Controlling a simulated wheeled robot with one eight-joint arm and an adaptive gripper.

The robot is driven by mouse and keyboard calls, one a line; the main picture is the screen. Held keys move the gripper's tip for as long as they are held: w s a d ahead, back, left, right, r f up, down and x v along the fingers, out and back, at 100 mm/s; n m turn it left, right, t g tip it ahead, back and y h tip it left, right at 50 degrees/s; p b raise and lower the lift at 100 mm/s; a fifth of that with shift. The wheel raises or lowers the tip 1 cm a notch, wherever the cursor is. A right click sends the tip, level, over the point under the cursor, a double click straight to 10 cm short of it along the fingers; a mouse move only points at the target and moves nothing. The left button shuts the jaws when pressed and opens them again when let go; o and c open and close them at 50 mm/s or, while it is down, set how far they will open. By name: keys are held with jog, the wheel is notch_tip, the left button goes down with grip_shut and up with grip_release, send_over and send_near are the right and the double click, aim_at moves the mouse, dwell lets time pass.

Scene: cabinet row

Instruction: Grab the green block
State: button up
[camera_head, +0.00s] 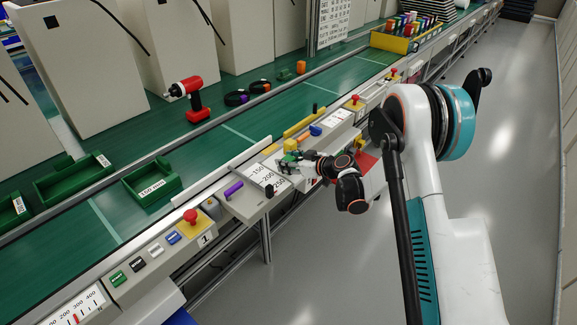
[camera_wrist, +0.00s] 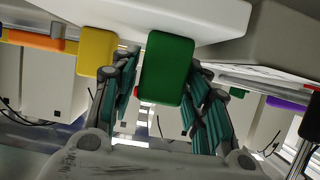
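The green block (camera_wrist: 167,68) is in the upper middle of the wrist view, beside the underside of a pale panel. My gripper (camera_wrist: 165,85) has one finger on each side of it. The fingers are spread, with a narrow gap visible on the left; contact on the right is hard to judge. In the head view my gripper (camera_head: 291,160) is at the edge of the workstation and mostly hides the green block.
A yellow block (camera_wrist: 98,52) is close beside the left finger, with an orange block (camera_wrist: 36,40) beyond. A purple block (camera_wrist: 287,103) is to the right. A sloped panel with numbers (camera_head: 262,175) adjoins my gripper. The grey floor (camera_head: 510,150) is clear.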

jog(key=c, duration=0.5)
jog(key=shift+c, duration=0.2)
